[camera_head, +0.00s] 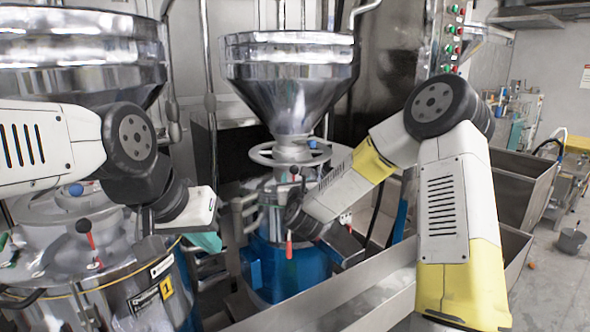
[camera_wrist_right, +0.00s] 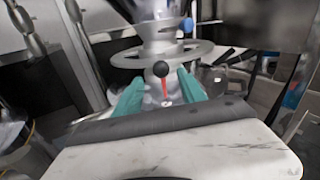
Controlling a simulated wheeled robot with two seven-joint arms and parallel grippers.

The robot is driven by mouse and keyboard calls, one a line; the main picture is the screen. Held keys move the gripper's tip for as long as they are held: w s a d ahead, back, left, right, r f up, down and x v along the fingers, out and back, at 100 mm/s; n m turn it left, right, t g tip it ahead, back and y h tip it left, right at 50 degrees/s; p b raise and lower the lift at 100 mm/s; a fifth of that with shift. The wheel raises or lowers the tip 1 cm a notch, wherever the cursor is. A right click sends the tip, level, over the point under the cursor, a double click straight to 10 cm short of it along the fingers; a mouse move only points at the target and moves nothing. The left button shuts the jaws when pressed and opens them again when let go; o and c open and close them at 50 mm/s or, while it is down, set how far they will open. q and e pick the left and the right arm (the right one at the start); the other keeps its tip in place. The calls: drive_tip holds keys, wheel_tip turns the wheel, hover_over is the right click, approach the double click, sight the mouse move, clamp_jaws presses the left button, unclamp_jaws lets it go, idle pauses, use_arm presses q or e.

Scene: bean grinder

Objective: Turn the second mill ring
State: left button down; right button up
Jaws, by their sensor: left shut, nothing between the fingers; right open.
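The second mill's ring (camera_head: 258,155) is a flat, grey, spoked wheel under the central steel hopper (camera_head: 290,85). It also shows in the right wrist view (camera_wrist_right: 125,60). My right gripper (camera_wrist_right: 160,95) is open, with its green fingers just below and in front of the ring in that view. A red lever (camera_wrist_right: 165,88) with a black knob (camera_wrist_right: 161,69) appears between the fingers; contact cannot be told. In the head view my right wrist hides those fingers. My left gripper (camera_head: 207,242) is shut and empty beside the first mill, its fingers partly hidden by its white body.
The first mill (camera_head: 125,285), with its own steel hopper (camera_head: 80,55), stands at the left. The second mill's blue base (camera_head: 280,275) stands behind a metal trough edge (camera_head: 350,300). Steel bins (camera_head: 520,180) and a small bucket (camera_head: 572,240) are at the right.

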sight(294, 171)
drive_tip(key=w, duration=0.7)
drive_tip(key=shift+w+a, duration=0.15)
drive_tip(key=shift+w, duration=0.25)
clamp_jaws()
idle(1.1)
